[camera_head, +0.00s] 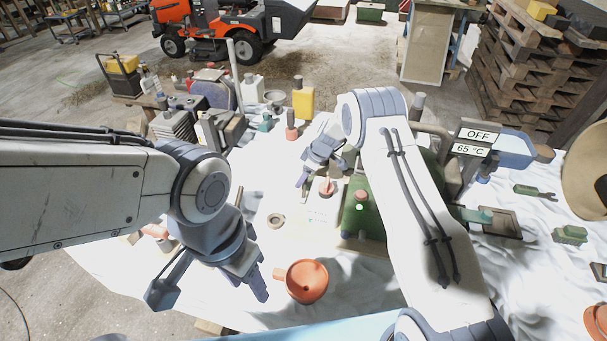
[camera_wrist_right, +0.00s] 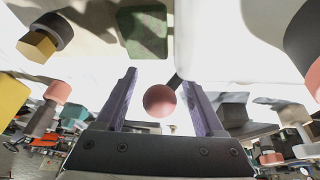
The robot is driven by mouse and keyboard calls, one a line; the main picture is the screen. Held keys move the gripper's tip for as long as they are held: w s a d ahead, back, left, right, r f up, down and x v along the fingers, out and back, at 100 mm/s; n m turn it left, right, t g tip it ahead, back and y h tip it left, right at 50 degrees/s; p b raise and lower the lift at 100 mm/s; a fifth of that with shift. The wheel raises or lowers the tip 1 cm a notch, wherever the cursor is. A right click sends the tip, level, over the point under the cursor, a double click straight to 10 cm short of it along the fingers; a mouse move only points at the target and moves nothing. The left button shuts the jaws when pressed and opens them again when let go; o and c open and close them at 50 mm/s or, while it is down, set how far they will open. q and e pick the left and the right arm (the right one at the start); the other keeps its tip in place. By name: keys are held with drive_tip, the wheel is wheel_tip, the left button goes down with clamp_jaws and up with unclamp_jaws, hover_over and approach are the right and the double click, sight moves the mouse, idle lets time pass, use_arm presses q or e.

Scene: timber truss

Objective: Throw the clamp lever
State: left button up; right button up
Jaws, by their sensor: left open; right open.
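A lever with a round red knob (camera_head: 327,187) stands on a small white plate near the middle of the table. I take it for the clamp lever. In the right wrist view its knob (camera_wrist_right: 160,101) lies between the two fingers of my right gripper (camera_wrist_right: 162,78), with a gap on each side. A dark rod shows behind the knob. In the head view my right gripper (camera_head: 320,176) is open, pointing down at the lever, partly hidden by its own arm. My left gripper (camera_head: 208,290) is open and empty at the front left, away from the lever.
A green box with a red button (camera_head: 362,197) stands just right of the lever. An orange pot (camera_head: 306,281) is near the front, and a ring (camera_head: 276,220) lies left. A display reading OFF and 65 °C (camera_head: 475,141) is at the right. Bottles and machines crowd the back left.

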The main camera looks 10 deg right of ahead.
drive_tip(key=shift+c, duration=0.2)
drive_tip(key=c, duration=1.1)
clamp_jaws()
drive_tip(key=shift+w+d, duration=0.1)
drive_tip(key=shift+d, duration=0.15)
